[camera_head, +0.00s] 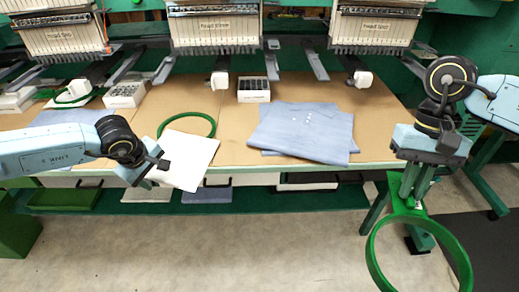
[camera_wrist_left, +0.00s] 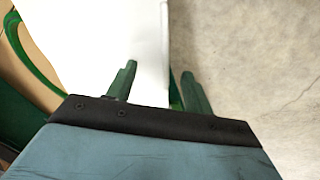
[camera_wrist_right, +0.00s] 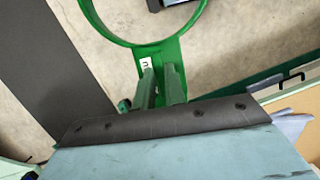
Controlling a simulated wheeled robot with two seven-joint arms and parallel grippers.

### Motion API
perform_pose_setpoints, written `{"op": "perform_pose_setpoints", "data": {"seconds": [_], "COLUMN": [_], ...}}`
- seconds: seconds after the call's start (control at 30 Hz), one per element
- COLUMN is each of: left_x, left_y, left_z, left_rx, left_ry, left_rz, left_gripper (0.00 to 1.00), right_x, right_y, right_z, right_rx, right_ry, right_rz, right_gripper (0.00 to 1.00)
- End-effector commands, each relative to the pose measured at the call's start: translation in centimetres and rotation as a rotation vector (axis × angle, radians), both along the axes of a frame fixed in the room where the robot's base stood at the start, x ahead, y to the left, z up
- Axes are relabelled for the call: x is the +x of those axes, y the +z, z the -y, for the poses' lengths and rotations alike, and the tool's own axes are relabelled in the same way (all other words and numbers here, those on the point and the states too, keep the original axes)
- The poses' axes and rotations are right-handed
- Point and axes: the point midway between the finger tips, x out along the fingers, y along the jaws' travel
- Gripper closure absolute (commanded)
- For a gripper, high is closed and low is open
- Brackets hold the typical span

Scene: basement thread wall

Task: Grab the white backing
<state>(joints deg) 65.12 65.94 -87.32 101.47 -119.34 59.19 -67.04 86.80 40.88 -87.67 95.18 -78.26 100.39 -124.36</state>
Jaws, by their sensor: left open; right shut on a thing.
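The white backing (camera_head: 188,158) is a flat white sheet at the front edge of the table, partly over a green hoop (camera_head: 187,127). My left gripper (camera_head: 158,166) is at the sheet's left side. In the left wrist view the white backing (camera_wrist_left: 112,40) reaches between the open fingers (camera_wrist_left: 157,85), with its edge between them; contact cannot be told. My right gripper (camera_head: 412,190) is shut on the bracket of another green hoop (camera_head: 372,254), held off the table at the right. That hoop also shows in the right wrist view (camera_wrist_right: 172,50).
Folded blue shirts (camera_head: 305,133) lie right of the backing, and another blue cloth (camera_head: 72,118) lies left behind my left arm. Small white boxes (camera_head: 254,90) stand under the embroidery heads (camera_head: 215,35). A green shelf (camera_head: 290,200) runs below the table (camera_head: 232,152).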

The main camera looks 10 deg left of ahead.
Motion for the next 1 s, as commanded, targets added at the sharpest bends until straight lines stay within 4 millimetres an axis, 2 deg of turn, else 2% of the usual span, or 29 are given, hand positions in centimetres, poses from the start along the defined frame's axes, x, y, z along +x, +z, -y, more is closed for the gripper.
{"op": "perform_pose_setpoints", "data": {"seconds": [0.1,0.5,0.87,1.0], "left_x": [-0.01,-0.04,-0.03,0.01], "left_y": [0.04,0.06,0.07,0.88], "left_z": [0.0,-0.01,-0.01,-0.02], "left_rx": [0.0,0.0,0.0,0.0], "left_ry": [0.0,0.0,0.001,0.001], "left_rz": [0.0,0.0,0.0,0.001], "left_gripper": [0.48,1.0,1.0,1.0], "right_x": [0.01,0.0,0.01,0.0], "right_y": [0.05,0.04,0.05,0.22], "right_z": [-0.01,-0.01,-0.01,-0.01], "right_rx": [0.0,0.0,0.0,0.0], "right_ry": [0.0,0.0,0.0,0.0], "right_rz": [0.0,0.0,0.0,0.0], "right_gripper": [1.0,1.0,1.0,1.0]}}
